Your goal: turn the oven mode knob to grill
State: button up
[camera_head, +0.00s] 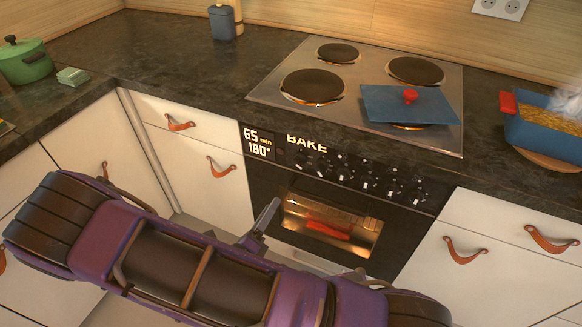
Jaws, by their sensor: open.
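The oven (413,228) is built in under the hob, with a black control panel. Its display (306,143) reads "BAKE", and a display to the left (258,142) reads 65 min and 180°. Several small dark knobs (364,178) with light marks sit along the panel; their labels are too small to read, and I cannot tell which is the mode knob. A grey finger of my gripper (262,222) shows in front of the oven door, below the panel and apart from the knobs. The rest of the gripper is mostly hidden behind my purple arm. Nothing is seen held.
A blue lid (400,104) with a red knob lies on the hob (360,65). A blue dish (545,132) steams on a wooden board at right. A green pot (22,62) stands at left. Leather pulls (465,250) stick out from the white fronts beside the oven.

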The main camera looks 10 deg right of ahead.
aim_at(297, 165)
jog(key=b+x, duration=0.1)
jog(key=x, duration=1.4)
jog(key=shift+w+d, duration=0.15)
jog(key=shift+w, duration=0.05)
grip_shut()
